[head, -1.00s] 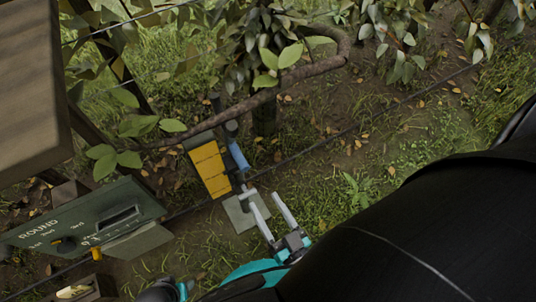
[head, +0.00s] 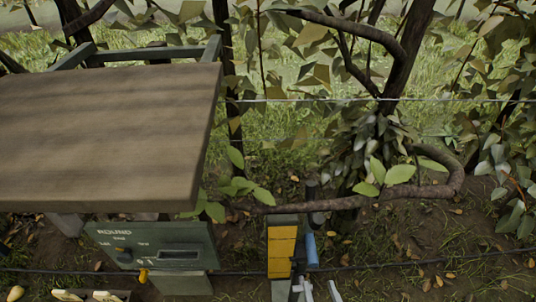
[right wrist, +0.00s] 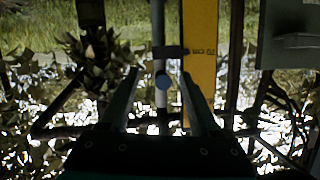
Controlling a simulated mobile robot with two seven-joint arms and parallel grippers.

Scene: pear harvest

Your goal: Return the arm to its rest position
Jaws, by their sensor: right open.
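My right gripper (head: 320,286) shows at the bottom edge of the head view, with only its pale fingertips in sight. It is open and empty. It is just below a blue cylinder (head: 312,251) beside a yellow panel (head: 282,250) on a post. I cannot tell how far beyond the fingers the pole is. The rest of my right arm is outside the head view. My left gripper is not in view.
A wide wooden board (head: 105,130) fills the left. Below it is a green box marked ROUND (head: 150,246), with pale fruit pieces (head: 68,295) at the lower left. A thick branch (head: 345,202) with leaves and a wire (head: 400,268) cross the area. Grass lies behind.

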